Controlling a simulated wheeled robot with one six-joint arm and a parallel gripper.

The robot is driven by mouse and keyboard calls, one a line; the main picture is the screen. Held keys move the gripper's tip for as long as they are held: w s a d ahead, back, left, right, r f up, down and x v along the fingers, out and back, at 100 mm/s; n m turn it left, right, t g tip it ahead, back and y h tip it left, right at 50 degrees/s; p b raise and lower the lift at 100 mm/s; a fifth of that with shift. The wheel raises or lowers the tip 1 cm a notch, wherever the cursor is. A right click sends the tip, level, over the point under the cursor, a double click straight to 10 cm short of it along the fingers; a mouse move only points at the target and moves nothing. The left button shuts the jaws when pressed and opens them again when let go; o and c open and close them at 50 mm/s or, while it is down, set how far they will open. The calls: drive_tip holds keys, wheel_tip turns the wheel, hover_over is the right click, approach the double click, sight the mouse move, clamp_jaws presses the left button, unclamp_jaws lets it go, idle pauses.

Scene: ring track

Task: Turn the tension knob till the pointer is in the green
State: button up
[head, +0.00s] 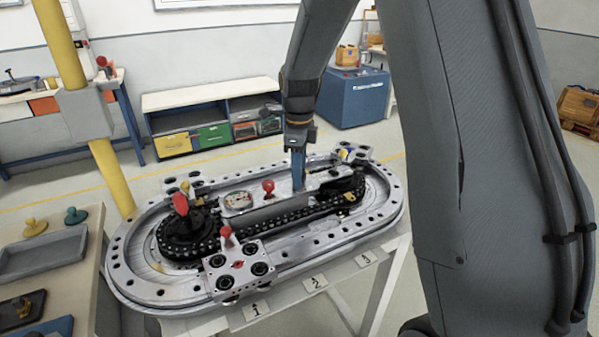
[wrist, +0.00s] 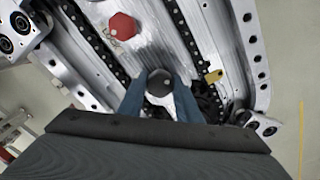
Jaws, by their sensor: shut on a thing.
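The tension knob, a dark round knob (wrist: 160,80), shows in the wrist view between the two blue-grey fingers. My gripper (wrist: 160,92) is shut on it from above. In the head view my gripper (head: 298,184) points straight down at the middle plate of the ring track, and its fingers hide the knob. A dial (head: 239,200) with a pale face lies on the same plate, left of my gripper. Its pointer and any green zone are too small to read. The dial is not in the wrist view.
A red knob (head: 268,187) stands close left of my gripper; it also shows in the wrist view (wrist: 122,26). A red-handled lever (head: 181,204) rises at the track's left end. A carriage (head: 240,264) sits on the near rail. A black chain (head: 290,217) runs along the plate.

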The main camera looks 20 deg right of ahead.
drive_tip(key=n+p, duration=0.1)
drive_tip(key=n, duration=0.5)
drive_tip(key=n+p, duration=0.1)
drive_tip(key=n, duration=0.4)
drive_tip(key=shift+n, duration=0.4)
drive_tip(key=shift+w, duration=0.1)
drive_tip(key=o, duration=1.1)
drive_tip(key=shift+r, duration=0.1)
drive_tip(key=shift+r+b, duration=1)
drive_tip(key=shift+r, duration=2.85)
